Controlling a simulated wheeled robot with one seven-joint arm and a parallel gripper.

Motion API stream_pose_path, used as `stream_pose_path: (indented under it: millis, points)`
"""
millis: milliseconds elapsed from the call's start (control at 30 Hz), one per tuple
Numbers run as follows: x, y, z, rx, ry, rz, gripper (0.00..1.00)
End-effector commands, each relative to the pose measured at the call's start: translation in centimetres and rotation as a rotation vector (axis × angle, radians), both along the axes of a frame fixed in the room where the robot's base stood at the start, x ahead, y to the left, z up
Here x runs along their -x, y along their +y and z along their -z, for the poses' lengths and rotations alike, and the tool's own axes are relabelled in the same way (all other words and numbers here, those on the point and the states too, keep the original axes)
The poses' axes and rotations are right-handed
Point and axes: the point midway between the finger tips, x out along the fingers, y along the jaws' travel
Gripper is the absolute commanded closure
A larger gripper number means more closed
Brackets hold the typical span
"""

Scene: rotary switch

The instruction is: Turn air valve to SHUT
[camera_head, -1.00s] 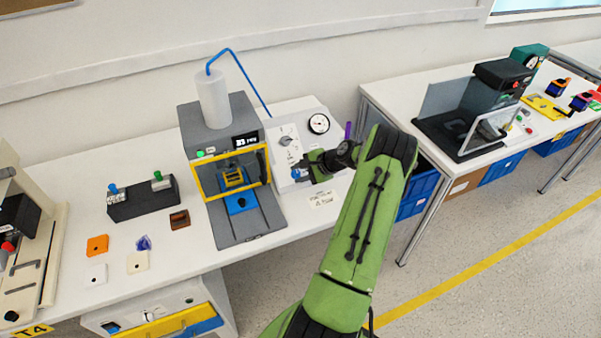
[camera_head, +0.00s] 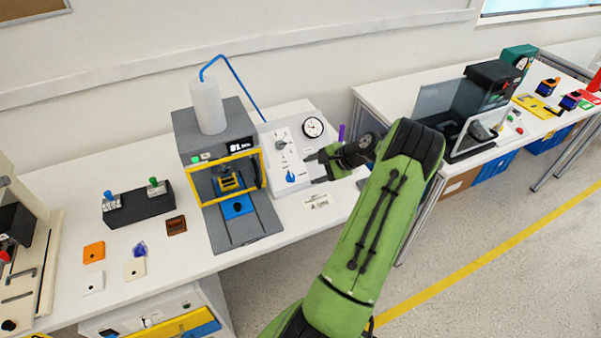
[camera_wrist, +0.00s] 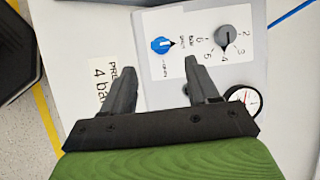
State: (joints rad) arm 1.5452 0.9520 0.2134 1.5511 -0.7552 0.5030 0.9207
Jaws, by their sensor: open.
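The air valve is a blue knob (camera_wrist: 161,45) on the white control panel (camera_wrist: 202,70) in the wrist view. Its pale pointer mark faces right in that view, towards small rotated lettering that seems to read SHUT; the OPEN lettering is below the knob. In the head view the blue knob (camera_head: 290,177) shows just left of my gripper (camera_head: 313,167). My gripper (camera_wrist: 156,70) is open, with nothing between its fingers. The fingertips are apart from the knob, which lies beyond them in the wrist view.
A grey numbered dial (camera_wrist: 226,38) and a round gauge (camera_wrist: 245,98) share the panel. A pressure label (camera_wrist: 112,85) lies beside it. The grey press (camera_head: 222,170) stands left of the panel. A purple upright piece (camera_head: 341,133) is behind my gripper.

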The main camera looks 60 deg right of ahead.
Motion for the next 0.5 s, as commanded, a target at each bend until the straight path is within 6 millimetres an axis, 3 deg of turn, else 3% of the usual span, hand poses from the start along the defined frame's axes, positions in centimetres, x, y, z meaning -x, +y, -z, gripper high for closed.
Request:
stream_pose_path:
  millis: [200, 500]
  points:
    - [3.7, -0.6, -3.7, 0.002, 0.000, 0.002, 0.40]
    - [4.8, -0.7, -4.5, -0.001, 0.001, -0.001, 0.40]
